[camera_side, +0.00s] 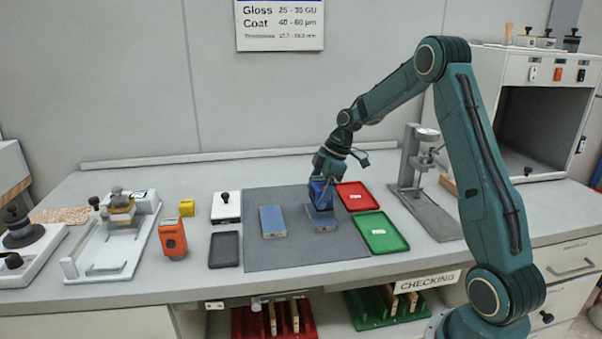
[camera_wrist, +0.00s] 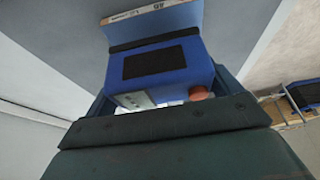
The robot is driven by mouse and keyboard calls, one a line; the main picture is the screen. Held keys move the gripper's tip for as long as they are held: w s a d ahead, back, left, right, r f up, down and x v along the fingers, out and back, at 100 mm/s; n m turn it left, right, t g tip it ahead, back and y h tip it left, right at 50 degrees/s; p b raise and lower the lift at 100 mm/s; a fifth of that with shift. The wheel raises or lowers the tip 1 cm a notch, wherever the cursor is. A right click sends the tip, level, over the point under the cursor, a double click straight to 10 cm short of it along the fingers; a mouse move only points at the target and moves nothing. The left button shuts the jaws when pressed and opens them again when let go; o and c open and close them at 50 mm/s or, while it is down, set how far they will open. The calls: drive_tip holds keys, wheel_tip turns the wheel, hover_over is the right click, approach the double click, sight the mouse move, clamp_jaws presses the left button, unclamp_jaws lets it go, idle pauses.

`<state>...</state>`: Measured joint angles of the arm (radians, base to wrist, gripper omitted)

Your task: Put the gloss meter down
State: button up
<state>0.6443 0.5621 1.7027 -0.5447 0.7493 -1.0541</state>
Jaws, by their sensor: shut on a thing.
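The gloss meter (camera_side: 320,193) is a small blue block in my gripper (camera_side: 325,178), over the right-hand blue panel (camera_side: 322,221) on the grey mat. In the wrist view the gloss meter (camera_wrist: 160,65) shows a dark window and an orange-brown button, with my gripper (camera_wrist: 165,105) shut around its near end. The blue panel (camera_wrist: 150,22) shows just beyond it, with a pale labelled edge. The meter looks very close to the panel; I cannot tell if they touch.
A second blue panel (camera_side: 272,221) lies left on the mat (camera_side: 290,255). Red (camera_side: 356,197) and green (camera_side: 382,232) trays lie to the right, before a gauge stand (camera_side: 418,165). An orange meter (camera_side: 173,238), a black tray (camera_side: 224,250) and a white block (camera_side: 226,208) stand left.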

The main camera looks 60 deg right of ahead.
sight(318, 199)
drive_tip(key=shift+f, duration=1.5)
drive_tip(key=shift+f, duration=0.2)
drive_tip(key=o, duration=0.9)
drive_tip(key=shift+r, duration=0.2)
drive_tip(key=v, duration=1.2)
